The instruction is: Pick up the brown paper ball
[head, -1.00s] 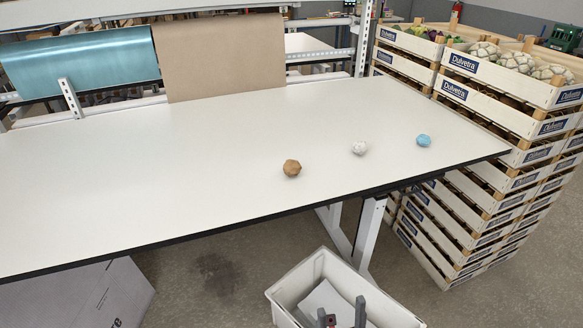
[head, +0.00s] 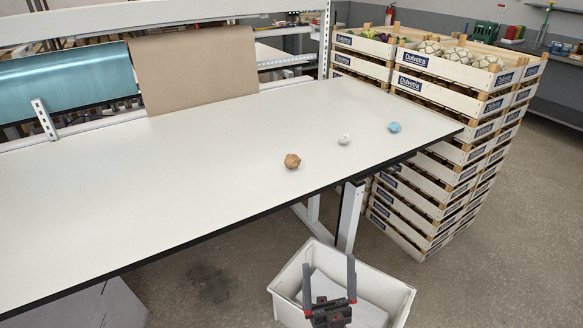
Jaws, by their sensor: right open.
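The brown paper ball (head: 292,161) rests on the white table (head: 150,190), near its front edge. My right gripper (head: 329,268) is at the bottom of the head view, below and in front of the table. Its two upright fingers are apart with nothing between them. It shows over the white bin and is clear of the ball. My left gripper is not in the head view.
A white paper ball (head: 344,139) and a blue paper ball (head: 394,127) lie right of the brown one. A white bin (head: 400,297) stands below the table front. Stacked crates (head: 440,80) stand at the table's right end. The table's left part is bare.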

